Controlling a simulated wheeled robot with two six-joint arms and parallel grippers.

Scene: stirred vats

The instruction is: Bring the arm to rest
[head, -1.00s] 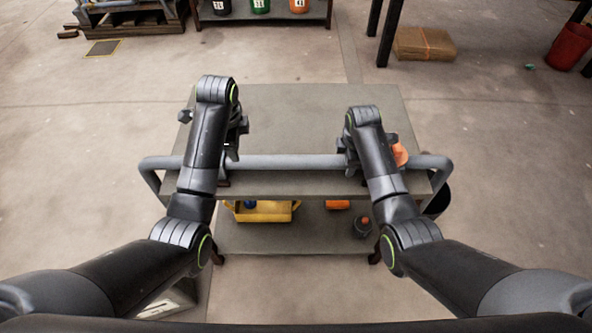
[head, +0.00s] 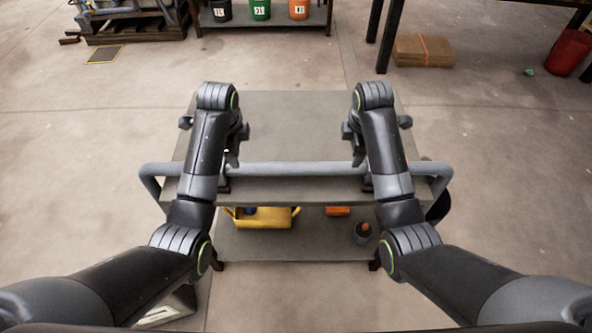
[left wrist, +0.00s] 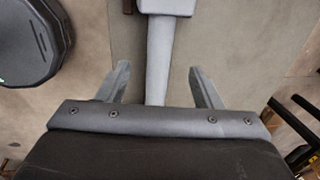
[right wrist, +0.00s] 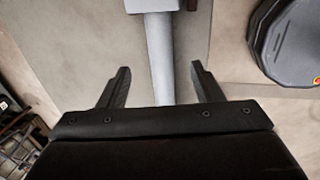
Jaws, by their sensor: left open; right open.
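My left gripper (head: 232,155) hangs over the near edge of the grey cart (head: 295,115), by its handle bar (head: 295,169). In the left wrist view its two fingers (left wrist: 160,88) stand apart with nothing between them but the view of a grey bar beyond. My right gripper (head: 357,155) hangs over the same edge at the right, roughly mirroring the left one. In the right wrist view its fingers (right wrist: 160,90) are also apart and empty. Most of both grippers is hidden behind my forearms in the head view.
The cart's top shows bare. Its lower shelf holds a yellow container (head: 262,217), an orange item (head: 338,211) and a dark bottle with an orange top (head: 363,231). A shelf with several buckets (head: 260,9), a cardboard stack (head: 424,50) and a red bin (head: 569,50) stand farther back.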

